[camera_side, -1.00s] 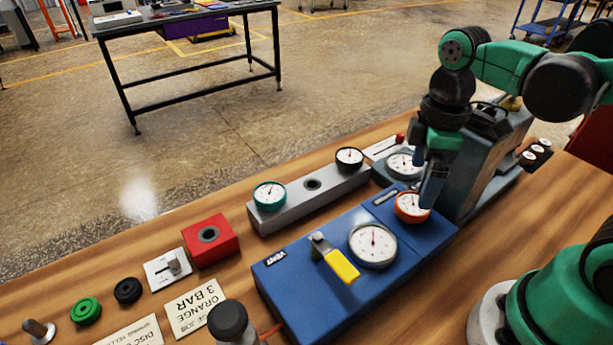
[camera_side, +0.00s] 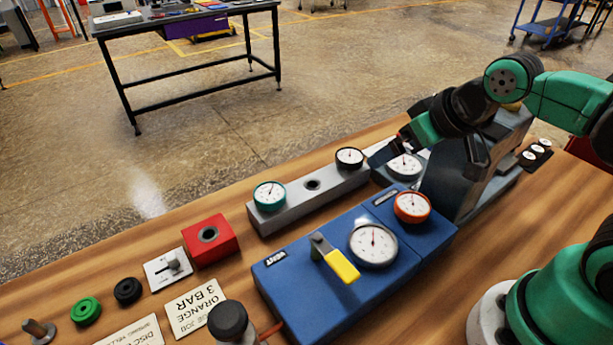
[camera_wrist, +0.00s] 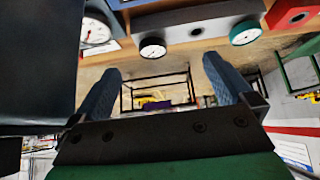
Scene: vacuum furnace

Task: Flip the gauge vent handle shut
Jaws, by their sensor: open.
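A lever with a yellow grip (camera_side: 342,266) sits on top of the blue block (camera_side: 290,290), beside a large white-faced gauge (camera_side: 373,245). Its grip points toward the lower right in the side view. My gripper (camera_side: 380,156) is above the back of the bench, tilted to point left and down, well apart from the lever. In the wrist view my gripper (camera_wrist: 163,66) has two blue fingers spread wide with nothing between them. The lever is not in the wrist view.
An orange gauge (camera_side: 412,206) stands on the blue block's right part. Behind are a grey bar (camera_side: 325,198) with two gauges, another gauge (camera_side: 405,166) near my gripper, and a tall dark-grey housing (camera_side: 447,180). A red block (camera_side: 210,238) stands left. Space above the lever is clear.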

